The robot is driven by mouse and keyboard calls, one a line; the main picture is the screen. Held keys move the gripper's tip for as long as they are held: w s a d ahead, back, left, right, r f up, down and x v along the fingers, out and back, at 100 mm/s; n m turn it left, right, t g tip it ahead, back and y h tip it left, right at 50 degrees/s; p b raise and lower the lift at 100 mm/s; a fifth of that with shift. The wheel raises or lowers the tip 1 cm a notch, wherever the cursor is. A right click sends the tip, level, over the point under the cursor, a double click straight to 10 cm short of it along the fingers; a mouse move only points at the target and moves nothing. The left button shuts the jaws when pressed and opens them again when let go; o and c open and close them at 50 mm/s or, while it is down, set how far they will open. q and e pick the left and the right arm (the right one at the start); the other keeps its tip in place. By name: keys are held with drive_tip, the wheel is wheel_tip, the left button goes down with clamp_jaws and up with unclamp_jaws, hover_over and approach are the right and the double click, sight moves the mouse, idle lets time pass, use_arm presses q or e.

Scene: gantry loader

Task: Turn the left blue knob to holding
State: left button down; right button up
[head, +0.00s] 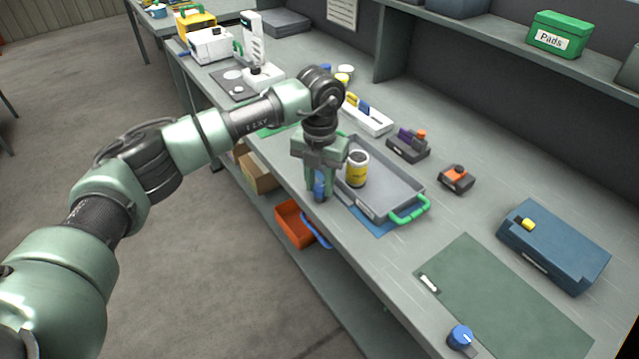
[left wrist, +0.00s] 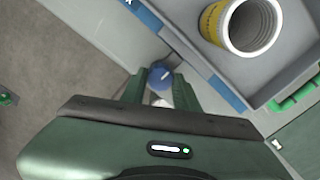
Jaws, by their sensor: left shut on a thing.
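The left blue knob (head: 320,188) is at the front edge of the workbench, just left of the grey tray. My left gripper (head: 319,180) points down over it, with a finger on either side, shut on the knob. In the left wrist view the blue knob (left wrist: 160,76) shows between the fingertips of my left gripper (left wrist: 159,88), with a white pointer line on its top. I cannot make out any setting labels around it. Another blue knob (head: 461,337) is at the front edge farther right, clear of my gripper. My right gripper is not in view.
A grey tray (head: 376,207) with green handles holds a yellow-and-white can (head: 357,168), close beside my left gripper. An orange bin (head: 294,224) is on the shelf below. A green mat (head: 500,295) and a blue box (head: 556,245) are at the right.

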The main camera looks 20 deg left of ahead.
sight(320, 187)
use_arm(q)
drive_tip(key=shift+w+r+n, duration=0.1)
drive_tip(key=shift+r+n, duration=0.05)
drive_tip(key=shift+n, duration=0.15)
drive_tip(key=c, duration=1.1)
unclamp_jaws()
drive_tip(key=shift+o, duration=0.2)
wheel_tip(320, 187, up, 8)
drive_tip(key=shift+f+b, duration=0.15)
drive_tip(key=shift+b, duration=0.5)
